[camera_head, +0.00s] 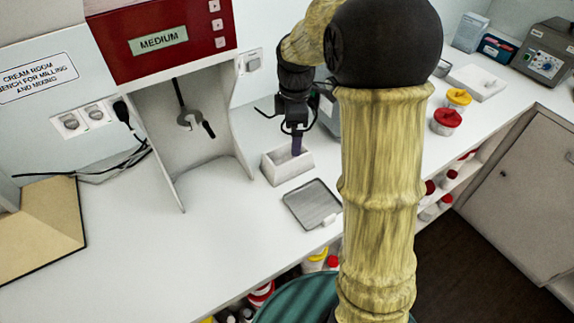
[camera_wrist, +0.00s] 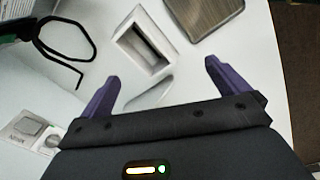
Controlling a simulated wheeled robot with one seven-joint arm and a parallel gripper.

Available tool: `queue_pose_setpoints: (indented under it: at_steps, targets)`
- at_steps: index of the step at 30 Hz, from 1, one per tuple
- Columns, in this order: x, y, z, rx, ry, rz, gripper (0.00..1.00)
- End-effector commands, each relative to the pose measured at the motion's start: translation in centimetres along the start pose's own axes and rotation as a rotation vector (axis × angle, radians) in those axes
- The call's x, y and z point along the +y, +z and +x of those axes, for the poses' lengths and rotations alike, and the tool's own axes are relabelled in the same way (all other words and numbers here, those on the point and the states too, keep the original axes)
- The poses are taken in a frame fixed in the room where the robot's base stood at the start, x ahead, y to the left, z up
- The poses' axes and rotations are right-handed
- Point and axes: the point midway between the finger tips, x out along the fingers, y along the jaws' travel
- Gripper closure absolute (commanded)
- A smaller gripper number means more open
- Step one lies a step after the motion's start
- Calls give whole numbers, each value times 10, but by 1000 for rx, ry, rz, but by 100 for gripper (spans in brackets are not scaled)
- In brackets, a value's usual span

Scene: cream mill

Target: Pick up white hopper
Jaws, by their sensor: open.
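The white hopper (camera_head: 272,172) is an open-topped rectangular box on the white bench, just right of the red mill. In the wrist view the white hopper (camera_wrist: 127,42) lies ahead of the fingers, its hollow inside visible. My gripper (camera_head: 297,145) points down at the hopper, its purple fingers overlapping the hopper's opening in the head view. In the wrist view my gripper (camera_wrist: 162,70) is open, with its two fingers wide apart and nothing held between them. Whether a finger touches the hopper cannot be told.
A grey flat tray (camera_head: 312,204) lies in front of the hopper. The red mill (camera_head: 160,45) with its white housing stands left. Red-lidded (camera_head: 446,118) and yellow-lidded (camera_head: 459,97) jars stand further right.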

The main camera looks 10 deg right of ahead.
Motion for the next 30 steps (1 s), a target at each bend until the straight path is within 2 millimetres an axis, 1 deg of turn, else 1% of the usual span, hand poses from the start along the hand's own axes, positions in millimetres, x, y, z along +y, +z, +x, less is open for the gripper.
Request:
queue_pose_setpoints:
  at_steps: [1, 3, 6, 9, 12, 19, 22, 26, 30]
  targets:
    - [11, -1, 3, -1, -10, -88, 0]
    - [23, -1, 2, -1, -26, -218, 0]
    - [36, -2, 0, 2, -43, -362, 0]
    - [42, -2, -2, 5, -55, -445, 0]
    - [43, -2, -3, 6, -58, -473, 0]
    - [43, -2, -3, 6, -58, -473, 0]
    - [42, -2, 1, 6, -59, -472, 0]
    - [41, -2, 15, 6, -61, -472, 0]
    - [40, -3, 40, 6, -62, -472, 0]
